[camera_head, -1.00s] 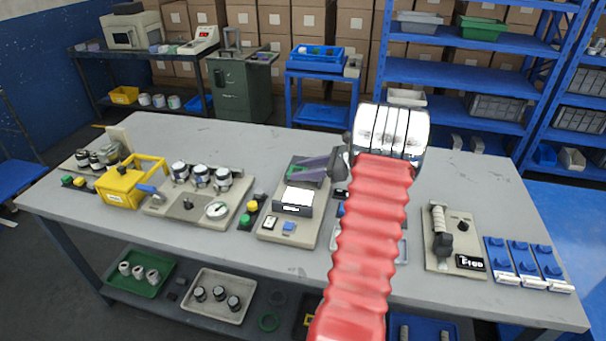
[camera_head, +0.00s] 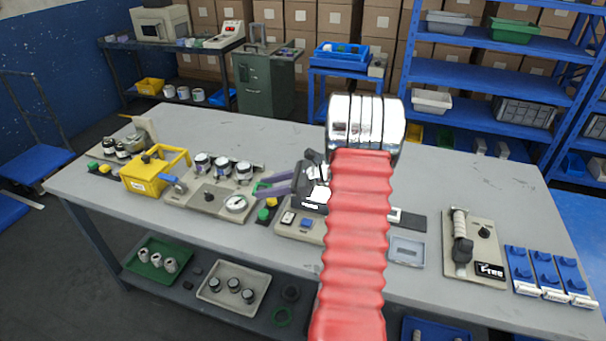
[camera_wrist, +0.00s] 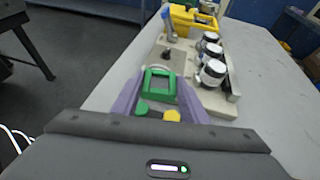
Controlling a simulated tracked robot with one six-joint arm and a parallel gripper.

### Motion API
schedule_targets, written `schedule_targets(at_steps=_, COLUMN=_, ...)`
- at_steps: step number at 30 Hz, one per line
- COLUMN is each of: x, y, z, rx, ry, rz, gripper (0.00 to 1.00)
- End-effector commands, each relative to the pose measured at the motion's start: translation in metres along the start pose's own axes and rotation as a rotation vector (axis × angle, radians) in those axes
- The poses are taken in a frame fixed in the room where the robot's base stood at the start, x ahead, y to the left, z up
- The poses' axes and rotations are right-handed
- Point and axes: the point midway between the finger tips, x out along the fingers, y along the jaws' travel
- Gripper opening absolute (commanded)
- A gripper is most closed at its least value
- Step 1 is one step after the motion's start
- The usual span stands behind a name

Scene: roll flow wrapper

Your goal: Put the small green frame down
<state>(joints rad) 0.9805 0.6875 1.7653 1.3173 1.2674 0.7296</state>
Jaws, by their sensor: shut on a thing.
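The small green frame (camera_wrist: 159,85) is held between the purple fingers of my gripper (camera_wrist: 160,92). In the head view my gripper (camera_head: 268,188) points left over the table, and a green bit of the frame (camera_head: 262,186) shows at the fingertips. The frame appears above the table, near the round dial (camera_head: 236,204) of the grey plate. Part of the dial shows behind the frame in the wrist view. I cannot tell how high the frame hangs.
A grey plate (camera_head: 203,200) with several white-and-black rollers and a yellow box (camera_head: 146,178) lie to the left. Green and yellow buttons (camera_head: 267,209) stand just below the gripper. A grey machine base (camera_head: 295,230) is to its right. The back of the table (camera_head: 270,135) is clear.

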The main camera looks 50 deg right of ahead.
Motion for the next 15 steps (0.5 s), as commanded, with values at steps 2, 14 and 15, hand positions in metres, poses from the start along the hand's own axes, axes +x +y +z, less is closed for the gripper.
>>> schedule_targets(at_steps=2, x=0.032, y=0.023, z=0.005, rx=-0.013, ry=0.000, rz=0.038, gripper=0.18)
schedule_targets(at_steps=14, x=0.158, y=0.157, z=0.015, rx=-0.082, ry=0.001, rz=0.207, gripper=0.18)
schedule_targets(at_steps=15, x=0.168, y=0.172, z=0.015, rx=-0.088, ry=0.001, rz=0.223, gripper=0.18)
